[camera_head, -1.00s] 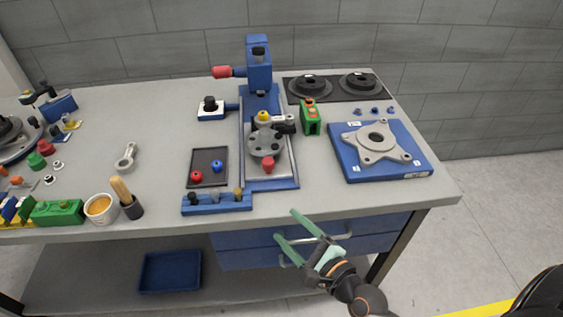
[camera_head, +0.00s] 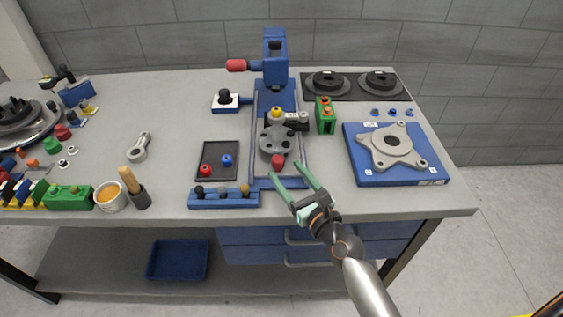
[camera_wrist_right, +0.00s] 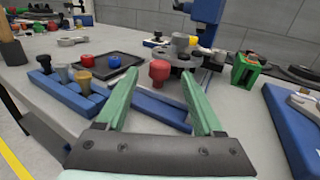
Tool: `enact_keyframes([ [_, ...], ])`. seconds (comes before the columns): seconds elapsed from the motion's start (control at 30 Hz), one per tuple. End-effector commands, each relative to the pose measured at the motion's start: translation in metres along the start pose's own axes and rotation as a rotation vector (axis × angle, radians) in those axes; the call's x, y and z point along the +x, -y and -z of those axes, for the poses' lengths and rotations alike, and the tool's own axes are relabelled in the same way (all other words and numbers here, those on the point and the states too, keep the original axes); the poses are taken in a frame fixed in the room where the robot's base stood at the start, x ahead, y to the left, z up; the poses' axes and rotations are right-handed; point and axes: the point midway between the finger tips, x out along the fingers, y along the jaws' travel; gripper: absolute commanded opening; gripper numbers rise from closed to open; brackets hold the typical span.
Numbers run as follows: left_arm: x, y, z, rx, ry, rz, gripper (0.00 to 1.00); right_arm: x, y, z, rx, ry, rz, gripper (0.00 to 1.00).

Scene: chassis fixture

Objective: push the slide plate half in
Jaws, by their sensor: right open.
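A blue fixture frame (camera_head: 302,135) stands at the middle of the bench with a blue press column (camera_head: 275,58) behind it. A grey round part with bolt holes (camera_head: 270,141) sits inside the frame, apparently on the slide plate, whose edges are hard to make out. A red knob (camera_head: 278,160) stands at the front of this part. My right gripper (camera_head: 284,172) is open and empty at the front end of the frame, with its green fingers pointing at the knob. In the right wrist view the knob (camera_wrist_right: 159,70) shows ahead, between the fingertips. My left gripper is out of view.
A blue rack with several pegs (camera_head: 224,199) and a dark tray (camera_head: 217,161) lie left of the frame. A green block (camera_head: 325,117) stands to its right, near a blue plate with a star-shaped casting (camera_head: 391,147). The bench's front right is clear.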

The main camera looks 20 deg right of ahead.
Motion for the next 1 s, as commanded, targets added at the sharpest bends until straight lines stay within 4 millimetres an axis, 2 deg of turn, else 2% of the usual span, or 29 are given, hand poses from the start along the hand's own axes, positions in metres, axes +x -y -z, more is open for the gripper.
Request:
enact_keyframes([
  [0.1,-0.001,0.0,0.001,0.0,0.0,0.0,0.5,0.018,0.0,-0.001,-0.001,0.001,-0.001,0.69],
  [0.3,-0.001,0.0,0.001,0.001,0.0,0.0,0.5,0.034,0.0,0.0,-0.001,0.0,-0.001,0.69],
  [0.63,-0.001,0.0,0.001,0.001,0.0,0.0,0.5,0.036,0.0,0.0,-0.001,-0.001,-0.001,0.69],
  [1.0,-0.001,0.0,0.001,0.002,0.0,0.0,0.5,0.036,0.0,0.0,-0.002,-0.001,0.0,0.28],
])
